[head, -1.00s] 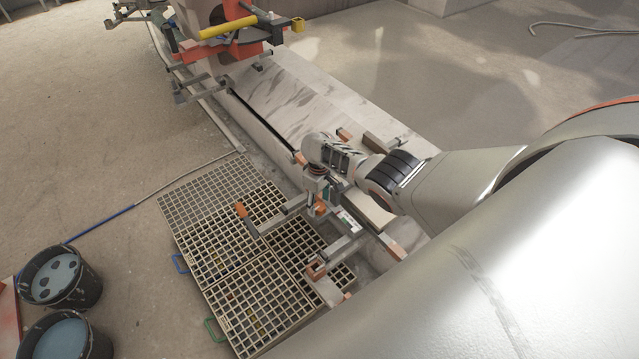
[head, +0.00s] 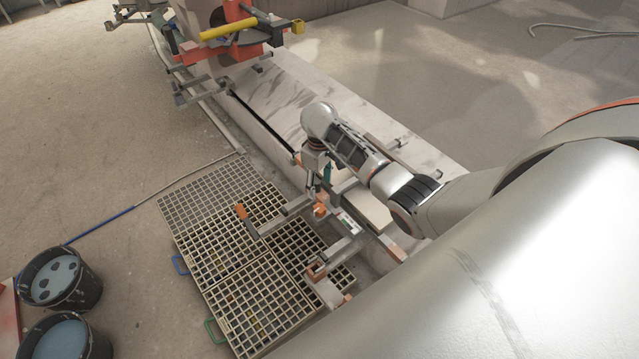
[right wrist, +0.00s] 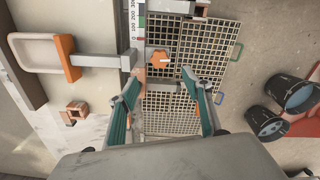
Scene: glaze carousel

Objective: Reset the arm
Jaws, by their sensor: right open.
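My right arm reaches in from the right in the head view. Its right gripper (head: 321,178) points down above the metal clamp bars (head: 345,243) at the edge of the pale stone slab (head: 290,95). In the right wrist view the two green-padded fingers of the right gripper (right wrist: 162,76) stand apart with nothing held between them. Beyond them show a clamp bar with a white scale, an orange knob (right wrist: 159,59) and the floor grate (right wrist: 205,45). The fingertips are small and partly hidden in the head view. My left gripper is not in view.
The grate (head: 205,195) lies left of the slab, with blue and green handles. Two dark buckets of bluish liquid (head: 58,275) stand at the lower left. An orange and yellow clamp assembly (head: 232,40) is at the top. Floor at the upper right is mostly clear.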

